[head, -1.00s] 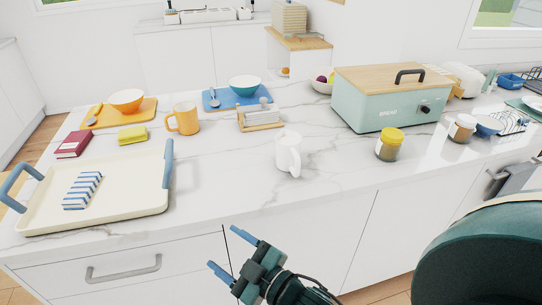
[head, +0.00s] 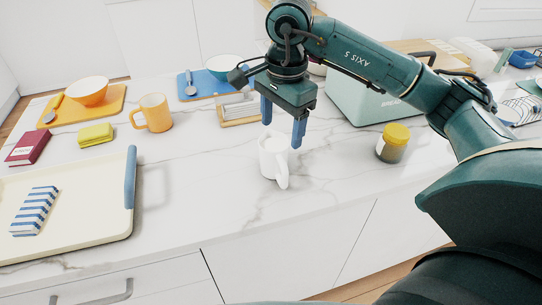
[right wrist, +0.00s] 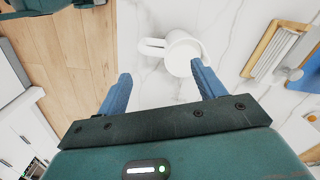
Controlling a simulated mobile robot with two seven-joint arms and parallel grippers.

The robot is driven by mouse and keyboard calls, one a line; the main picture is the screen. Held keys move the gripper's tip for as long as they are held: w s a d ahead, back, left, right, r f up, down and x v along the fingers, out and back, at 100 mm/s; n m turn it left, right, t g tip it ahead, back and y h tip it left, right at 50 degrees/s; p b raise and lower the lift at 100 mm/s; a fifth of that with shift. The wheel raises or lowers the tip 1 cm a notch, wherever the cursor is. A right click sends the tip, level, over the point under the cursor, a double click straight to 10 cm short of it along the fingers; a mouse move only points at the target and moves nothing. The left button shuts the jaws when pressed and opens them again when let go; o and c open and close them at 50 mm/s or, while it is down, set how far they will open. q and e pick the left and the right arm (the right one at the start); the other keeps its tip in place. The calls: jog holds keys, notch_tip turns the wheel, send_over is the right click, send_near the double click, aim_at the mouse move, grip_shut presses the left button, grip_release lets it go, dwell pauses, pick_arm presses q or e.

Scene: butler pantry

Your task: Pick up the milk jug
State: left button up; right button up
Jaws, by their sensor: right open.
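The white milk jug (head: 272,161) stands upright on the marble counter in the head view, with its handle towards the front right. My right gripper (head: 284,132) is above the jug, pointing down, with its blue fingers apart and empty. The fingertips appear near the height of the jug's rim. In the right wrist view the jug (right wrist: 182,52) shows beyond the fingertips, towards the right finger, its handle to the left. The right gripper's open fingers (right wrist: 158,82) show there with nothing between them. My left gripper is not in view.
A yellow-lidded jar (head: 393,143) stands right of the jug, with the mint bread box (head: 352,103) behind. A wooden napkin holder (head: 240,108) is behind left. An orange mug (head: 153,115) and cream tray (head: 100,235) are at left. The counter in front of the jug is clear.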

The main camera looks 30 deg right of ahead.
aim_at(282, 156)
jog(key=f, duration=0.5)
jog(key=f+p, duration=0.1)
jog(key=f, duration=0.1)
jog(key=shift+d+f, duration=0.15)
jog(key=shift+d, duration=0.1)
jog(key=shift+s+f+p, duration=0.1)
jog(key=shift+f+p, duration=0.7)
jog(key=shift+f, duration=1.95)
jog(key=shift+c, duration=0.2)
grip_shut()
